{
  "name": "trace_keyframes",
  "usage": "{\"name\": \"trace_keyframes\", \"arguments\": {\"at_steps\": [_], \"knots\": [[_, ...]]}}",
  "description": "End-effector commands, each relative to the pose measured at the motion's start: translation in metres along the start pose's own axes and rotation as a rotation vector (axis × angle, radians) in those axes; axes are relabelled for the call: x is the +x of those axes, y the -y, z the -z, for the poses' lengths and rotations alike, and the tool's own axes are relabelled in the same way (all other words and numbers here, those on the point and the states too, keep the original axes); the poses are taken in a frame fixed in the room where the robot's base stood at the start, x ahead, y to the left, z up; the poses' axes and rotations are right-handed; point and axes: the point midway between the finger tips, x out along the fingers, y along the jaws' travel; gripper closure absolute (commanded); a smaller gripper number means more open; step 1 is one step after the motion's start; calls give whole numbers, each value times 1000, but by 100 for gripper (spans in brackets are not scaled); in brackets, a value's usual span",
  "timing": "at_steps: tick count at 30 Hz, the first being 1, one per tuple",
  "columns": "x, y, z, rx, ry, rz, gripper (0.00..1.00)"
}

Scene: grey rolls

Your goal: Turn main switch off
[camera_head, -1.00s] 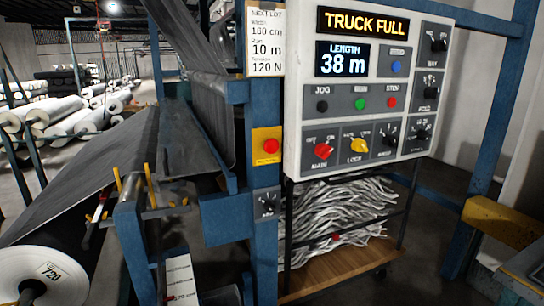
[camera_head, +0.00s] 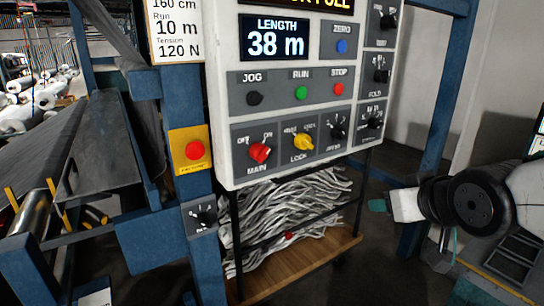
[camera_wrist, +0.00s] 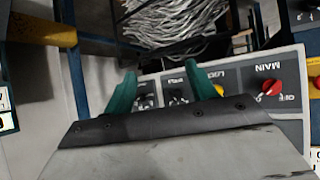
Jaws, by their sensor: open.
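The main switch (camera_head: 260,152) is a red rotary knob at the lower left of the white control panel (camera_head: 222,100), with OFF and ON marked above it. Its pointer leans toward the upper right, on the ON side. It also shows upside down at the right of the wrist view (camera_wrist: 271,87). My gripper (camera_wrist: 166,88) has two green fingers, spread apart with nothing between them, in front of the panel's lower edge. The main switch lies to the right of the fingers in the wrist view. In the head view my arm is at the right edge, apart from the panel.
A yellow lock knob (camera_head: 303,142) sits right beside the main switch, with dark dials further right. Jog, run and stop buttons (camera_head: 338,89) sit above. A red emergency button (camera_head: 195,150) is on the blue post. A cart of grey strips (camera_head: 285,205) stands below the panel.

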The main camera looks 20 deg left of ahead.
Motion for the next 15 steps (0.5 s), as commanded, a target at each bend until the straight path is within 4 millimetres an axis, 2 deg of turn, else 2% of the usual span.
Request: {"name": "trace_keyframes", "arguments": {"at_steps": [1,3,7,10,12,15], "knots": [[17,29,15,-33,-82,60,44],[31,68,37,-66,-213,143,44],[40,131,65,-95,-414,281,44],[39,166,75,-101,-518,362,44],[36,181,80,-101,-566,399,44],[36,193,84,-100,-603,427,44]]}}
